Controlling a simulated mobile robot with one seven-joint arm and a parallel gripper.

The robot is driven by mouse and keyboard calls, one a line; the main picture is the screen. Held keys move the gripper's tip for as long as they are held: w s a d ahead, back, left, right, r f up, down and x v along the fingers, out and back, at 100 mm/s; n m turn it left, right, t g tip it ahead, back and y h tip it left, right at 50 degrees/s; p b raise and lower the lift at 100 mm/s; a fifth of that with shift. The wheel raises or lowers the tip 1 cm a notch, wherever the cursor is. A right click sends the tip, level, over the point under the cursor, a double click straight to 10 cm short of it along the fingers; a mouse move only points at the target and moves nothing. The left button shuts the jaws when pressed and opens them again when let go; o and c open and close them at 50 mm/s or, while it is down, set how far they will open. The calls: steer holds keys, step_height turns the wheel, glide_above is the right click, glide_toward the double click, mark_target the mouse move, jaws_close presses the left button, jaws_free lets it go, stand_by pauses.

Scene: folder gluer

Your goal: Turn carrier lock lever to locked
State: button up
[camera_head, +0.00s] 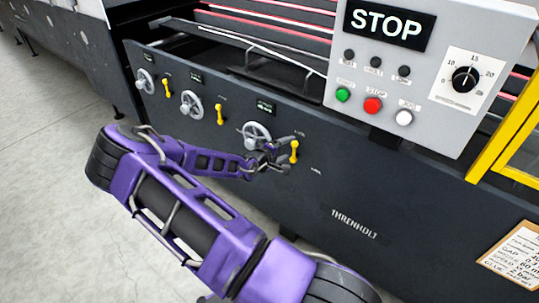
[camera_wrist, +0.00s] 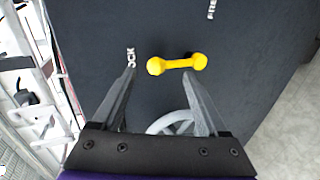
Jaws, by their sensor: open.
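The yellow lever (camera_head: 294,152) stands roughly upright on the dark machine panel, at the right of a row of yellow levers. In the wrist view the lever (camera_wrist: 177,64) lies nearly level across the picture, with a rounded knob at each end. White lettering ending in "OCK" (camera_wrist: 130,57) is near its left end, and partly cut-off lettering (camera_wrist: 211,9) is further up at the right. My gripper (camera_wrist: 160,76) is open, its fingertips just short of the lever and spread around its width. In the head view my gripper (camera_head: 278,150) is close beside the lever's left side.
A grey handwheel (camera_head: 256,134) is just left of the lever; part of it (camera_wrist: 172,122) shows between my fingers. Two more wheel-and-lever pairs are further left. A grey control box (camera_head: 430,70) with a STOP sign overhangs the panel at upper right.

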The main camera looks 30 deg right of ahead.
steer(key=p+v, duration=0.2)
steer(key=v, duration=1.2)
steer(key=shift+a+r+p, duration=0.2)
steer(key=shift+p, duration=0.15)
steer(key=shift+s, duration=0.1)
